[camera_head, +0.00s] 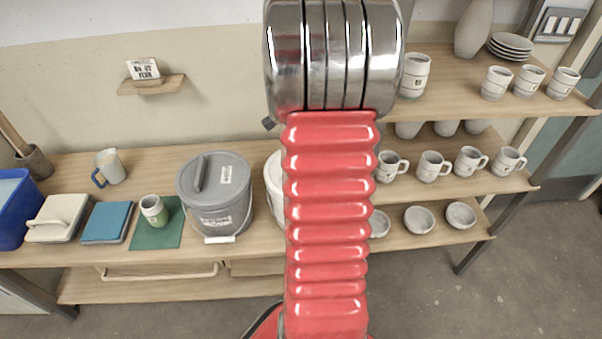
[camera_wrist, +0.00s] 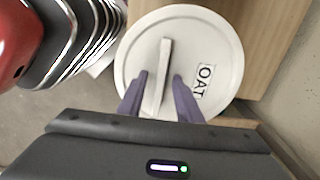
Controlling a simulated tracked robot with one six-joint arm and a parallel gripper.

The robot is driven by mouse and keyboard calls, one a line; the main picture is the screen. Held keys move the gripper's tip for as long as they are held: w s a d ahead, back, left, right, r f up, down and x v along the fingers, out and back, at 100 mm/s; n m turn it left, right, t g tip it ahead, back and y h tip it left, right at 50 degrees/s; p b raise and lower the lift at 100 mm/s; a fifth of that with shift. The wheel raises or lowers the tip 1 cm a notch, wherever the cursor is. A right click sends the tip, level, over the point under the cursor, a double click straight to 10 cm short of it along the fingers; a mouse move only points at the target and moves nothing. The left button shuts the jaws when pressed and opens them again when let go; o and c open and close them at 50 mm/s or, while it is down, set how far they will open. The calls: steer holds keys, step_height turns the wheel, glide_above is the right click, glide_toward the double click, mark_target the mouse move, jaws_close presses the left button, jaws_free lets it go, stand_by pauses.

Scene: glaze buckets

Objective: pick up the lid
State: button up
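The round white lid (camera_wrist: 215,40) fills the middle of the wrist view. I cannot tell how far above the lid the fingertips are. In the head view, a white bucket (camera_head: 272,185) is mostly hidden behind my red arm, and my gripper is hidden there. A grey bucket (camera_head: 222,220) with a grey lid (camera_head: 212,168) stands to its left.
Mugs (camera_head: 432,166) and bowls (camera_head: 419,220) fill shelves on the right.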

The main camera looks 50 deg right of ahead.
steer(key=shift+f, duration=0.1)
steer(key=shift+c, duration=0.5)
jaws_close()
step_height(320, 180, up, 10)
steer(key=shift+r, duration=0.25)
stand_by(0.3)
stand_by(0.4)
